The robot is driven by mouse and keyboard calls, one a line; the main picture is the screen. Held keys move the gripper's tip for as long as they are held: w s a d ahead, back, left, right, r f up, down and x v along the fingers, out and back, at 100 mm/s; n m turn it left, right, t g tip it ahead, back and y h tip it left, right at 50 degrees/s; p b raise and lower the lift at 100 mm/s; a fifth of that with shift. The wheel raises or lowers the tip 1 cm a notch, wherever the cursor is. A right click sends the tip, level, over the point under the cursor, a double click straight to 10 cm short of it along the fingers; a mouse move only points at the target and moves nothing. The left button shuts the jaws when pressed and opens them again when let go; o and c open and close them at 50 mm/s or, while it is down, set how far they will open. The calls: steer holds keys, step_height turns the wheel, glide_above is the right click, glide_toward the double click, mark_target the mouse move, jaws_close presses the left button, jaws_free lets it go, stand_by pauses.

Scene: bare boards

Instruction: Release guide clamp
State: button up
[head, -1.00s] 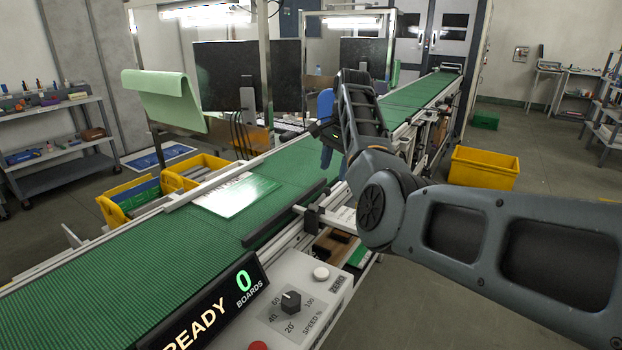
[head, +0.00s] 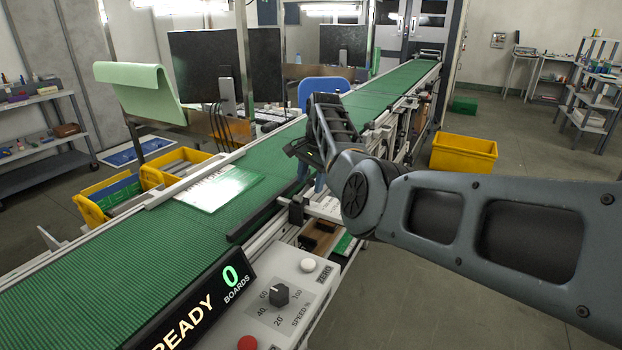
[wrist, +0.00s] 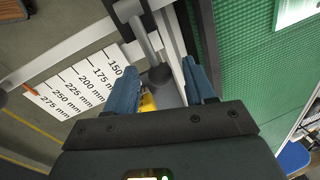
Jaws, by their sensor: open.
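The guide clamp shows in the wrist view as a grey lever (wrist: 141,36) with a dark rounded knob (wrist: 161,75) at its end. My gripper (wrist: 162,64) is open, its two blue fingers on either side of the knob. Whether either finger touches the knob I cannot tell. The dark guide rail (wrist: 206,38) runs just right of the clamp; in the head view it (head: 268,210) lies along the belt's near edge. A white millimetre scale (wrist: 88,84) lies left of the clamp. In the head view my arm hides much of the clamp area.
The green conveyor belt (head: 130,245) carries a pale green board (head: 220,188) beside the guide rail. A control panel (head: 290,290) with a dial and red button stands in front. Yellow bins (head: 464,153) stand right and left of the conveyor. A blue chair (head: 325,88) is behind it.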

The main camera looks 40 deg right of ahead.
jaws_close()
stand_by(0.4)
